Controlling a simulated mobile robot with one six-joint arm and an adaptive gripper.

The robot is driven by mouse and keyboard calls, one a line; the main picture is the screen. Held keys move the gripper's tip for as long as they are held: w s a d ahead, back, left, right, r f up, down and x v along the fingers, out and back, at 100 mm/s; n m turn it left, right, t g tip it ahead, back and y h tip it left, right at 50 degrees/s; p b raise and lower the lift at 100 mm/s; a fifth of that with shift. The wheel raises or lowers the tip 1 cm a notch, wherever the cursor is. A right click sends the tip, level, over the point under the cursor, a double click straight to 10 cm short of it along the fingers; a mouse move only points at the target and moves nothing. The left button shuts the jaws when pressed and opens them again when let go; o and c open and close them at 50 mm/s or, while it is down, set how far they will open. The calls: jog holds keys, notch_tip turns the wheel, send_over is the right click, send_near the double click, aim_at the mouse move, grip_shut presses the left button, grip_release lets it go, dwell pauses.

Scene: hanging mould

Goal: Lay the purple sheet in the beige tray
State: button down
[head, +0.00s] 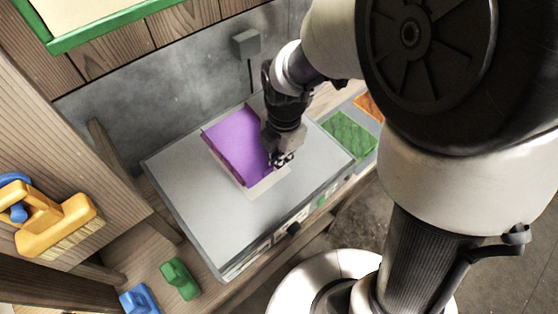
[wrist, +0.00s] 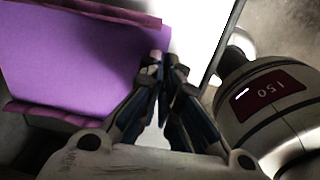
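The purple sheet (head: 237,143) lies over the beige tray on the grey bench top, with its edges bent. It fills the left of the wrist view (wrist: 80,58), where two opposite edges are curled. The beige tray (head: 268,184) shows only as pale strips past the sheet; the rest is hidden. My gripper (head: 281,158) points down at the sheet's right edge. In the wrist view its fingertips (wrist: 165,66) are close together beside that edge. I see no purple between them, and cannot tell whether they touch the sheet.
The grey bench top (head: 195,205) is clear left of and in front of the tray. A green mat (head: 350,135) lies to the right. A yellow brush (head: 58,222) is at the left, and green (head: 180,279) and blue (head: 138,299) handled tools lie at the lower left.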

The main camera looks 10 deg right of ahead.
jog(key=shift+r, duration=1.25)
